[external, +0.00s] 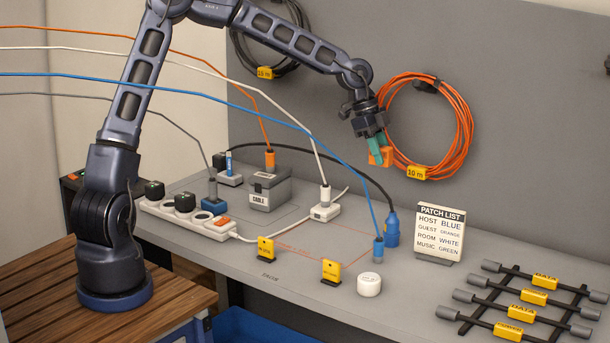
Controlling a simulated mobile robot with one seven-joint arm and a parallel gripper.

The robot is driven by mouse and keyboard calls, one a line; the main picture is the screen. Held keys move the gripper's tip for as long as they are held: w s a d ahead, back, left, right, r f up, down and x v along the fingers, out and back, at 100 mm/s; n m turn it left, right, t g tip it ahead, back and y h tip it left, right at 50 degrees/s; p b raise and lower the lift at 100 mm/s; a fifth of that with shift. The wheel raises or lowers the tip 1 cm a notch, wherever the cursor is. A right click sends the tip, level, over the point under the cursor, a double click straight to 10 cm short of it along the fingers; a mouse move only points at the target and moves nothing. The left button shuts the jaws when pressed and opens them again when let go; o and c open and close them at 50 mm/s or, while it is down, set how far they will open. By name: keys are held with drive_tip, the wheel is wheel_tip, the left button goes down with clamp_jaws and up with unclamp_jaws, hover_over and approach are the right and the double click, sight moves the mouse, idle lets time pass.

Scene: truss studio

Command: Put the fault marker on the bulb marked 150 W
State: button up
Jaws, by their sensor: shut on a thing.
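My gripper (376,146), with teal fingers, is shut on an orange piece (387,156), which I take to be the fault marker. It is held in the air in front of the hanging orange cable coil, above the bench. I see no bulb that I can read as 150 W. Several dark rods with grey ends and yellow tags (540,281) lie across a black rack at the right. One or more tags seem to read DATA; the others are too small to read surely.
Two yellow tags stand on black feet, the nearer one (331,270) beside a white round tub (369,285). Plugs, a power strip (186,218) and a grey CABLE box (269,191) crowd the left. Loose cables cross there.

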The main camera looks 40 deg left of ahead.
drive_tip(key=s+d+r+m+g, duration=0.1)
drive_tip(key=s+d+r+m, duration=0.1)
drive_tip(key=s+d, duration=0.65)
drive_tip(key=m+g, duration=0.1)
drive_tip(key=m, duration=0.2)
hover_over(374, 280)
drive_tip(key=a, duration=0.2)
drive_tip(key=shift+y, duration=0.3)
drive_tip(key=f, duration=1.9)
drive_tip(key=shift+w+d, duration=0.2)
drive_tip(key=shift+w, duration=0.05)
drive_tip(key=shift+f, duration=0.15)
drive_tip(key=o, duration=1)
drive_tip(key=shift+c, duration=0.2)
